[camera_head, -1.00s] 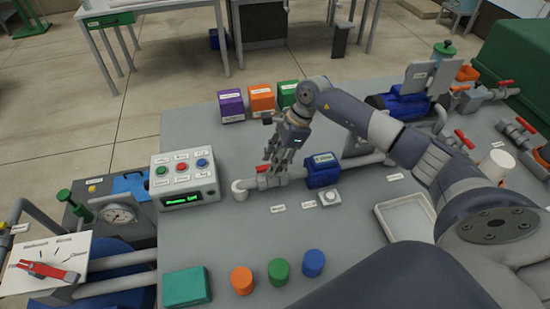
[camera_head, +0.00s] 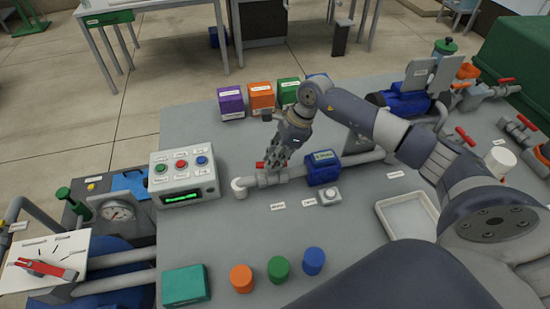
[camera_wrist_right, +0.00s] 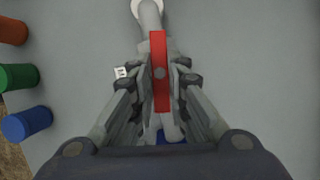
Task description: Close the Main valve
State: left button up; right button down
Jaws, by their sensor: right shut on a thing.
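A valve with a red lever (camera_head: 260,165) sits on the grey pipe (camera_head: 268,180) between a white end cap (camera_head: 239,185) and a blue meter (camera_head: 322,168). In the right wrist view the red lever (camera_wrist_right: 160,70) lies along the pipe. My right gripper (camera_head: 276,160) reaches down over the valve from above, and in the right wrist view its fingers (camera_wrist_right: 161,80) are closed on both sides of the lever. The small labels near the valve are too blurred to read. My left gripper is not in view.
A control box (camera_head: 185,174) with coloured buttons stands left of the valve. Purple, orange and green boxes (camera_head: 261,95) stand behind it. Coloured caps (camera_head: 279,268) and a white tray (camera_head: 406,218) are in front. Other red-lever valves (camera_head: 465,137) are at the right.

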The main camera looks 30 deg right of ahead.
jog(key=m+t+b, duration=0.1)
jog(key=m, duration=0.3)
jog(key=shift+s+a+h+b, duration=0.1)
jog(key=shift+s+h+b, duration=0.05)
jog(key=shift+h+b, duration=0.25)
jog(key=m+t+h+b, duration=0.1)
jog(key=m+b, duration=0.1)
jog(key=m, duration=0.2)
jog(key=shift+a+f, duration=0.1)
jog(key=shift+a, duration=0.05)
jog(key=m+b, duration=0.1)
jog(key=m+h+b, duration=0.1)
jog(key=m, duration=0.1)
jog(key=m+h+b, duration=0.1)
jog(key=m, duration=0.1)
jog(key=shift+a+t+b, duration=0.25)
jog(key=shift+t+b, duration=0.1)
jog(key=shift+t, duration=0.05)
jog(key=shift+m+h+b, duration=0.7)
jog(key=shift+m+b, duration=0.1)
jog(key=shift+m, duration=0.9)
jog(key=shift+r, duration=0.2)
jog(key=c, duration=1.6)
grip_release()
jog(key=shift+o, duration=0.2)
jog(key=shift+s, duration=0.1)
